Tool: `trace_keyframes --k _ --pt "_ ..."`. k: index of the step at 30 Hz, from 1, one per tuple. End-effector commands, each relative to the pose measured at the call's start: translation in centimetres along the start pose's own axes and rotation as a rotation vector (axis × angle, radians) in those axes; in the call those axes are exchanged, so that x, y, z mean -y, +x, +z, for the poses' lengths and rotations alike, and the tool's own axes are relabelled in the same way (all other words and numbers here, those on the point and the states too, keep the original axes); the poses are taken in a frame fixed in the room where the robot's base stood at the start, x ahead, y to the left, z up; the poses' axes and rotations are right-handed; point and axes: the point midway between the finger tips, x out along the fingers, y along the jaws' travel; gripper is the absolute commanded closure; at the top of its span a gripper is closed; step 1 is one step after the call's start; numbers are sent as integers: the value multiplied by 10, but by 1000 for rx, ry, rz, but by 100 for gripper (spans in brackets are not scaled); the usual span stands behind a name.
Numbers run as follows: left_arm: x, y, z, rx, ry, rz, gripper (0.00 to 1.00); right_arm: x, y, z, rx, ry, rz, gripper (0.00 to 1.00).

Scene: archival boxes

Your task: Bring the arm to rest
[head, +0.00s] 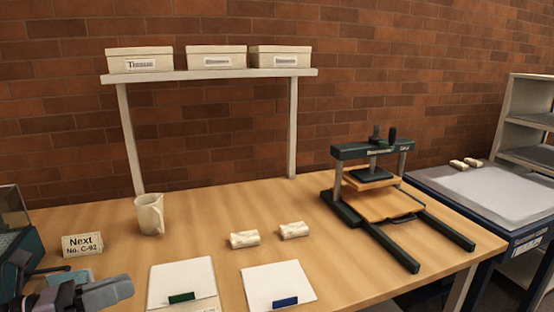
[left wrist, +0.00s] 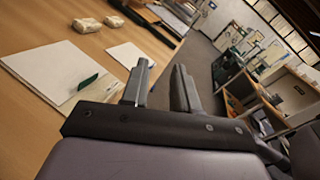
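My left gripper (head: 116,289) is at the lower left of the head view, over the near left part of the wooden table (head: 220,205). In the left wrist view its two fingers (left wrist: 162,78) stand apart with nothing between them. It is beside a white sheet with a green piece (head: 181,297), and touches no object that I can see. That green piece also shows in the left wrist view (left wrist: 88,81). My right gripper is in neither view.
A sign (head: 82,244) and a pitcher (head: 150,214) stand left. Two pale bundles (head: 244,239) lie mid-table. A second sheet with a blue piece (head: 285,301) lies in front. A press (head: 372,190) stands right. Three boxes (head: 139,60) sit on a shelf (head: 210,75).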

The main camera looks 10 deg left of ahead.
Motion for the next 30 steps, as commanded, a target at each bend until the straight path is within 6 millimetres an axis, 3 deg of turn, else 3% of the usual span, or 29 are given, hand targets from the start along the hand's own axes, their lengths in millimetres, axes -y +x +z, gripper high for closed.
trace_keyframes --k 8,13,17,23,27,30 --pt "-32 -3 -4 404 -617 269 71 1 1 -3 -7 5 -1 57" --pt "-51 -15 -34 615 -1015 439 71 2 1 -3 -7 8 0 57" --pt "-57 -24 -70 754 -1322 579 71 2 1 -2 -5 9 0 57" --pt "-41 -33 -141 921 -1782 826 71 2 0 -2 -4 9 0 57" --pt "-10 -35 -190 992 -2067 1023 71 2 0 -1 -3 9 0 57" --pt "14 -35 -215 1013 -2215 1151 71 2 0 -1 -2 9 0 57"
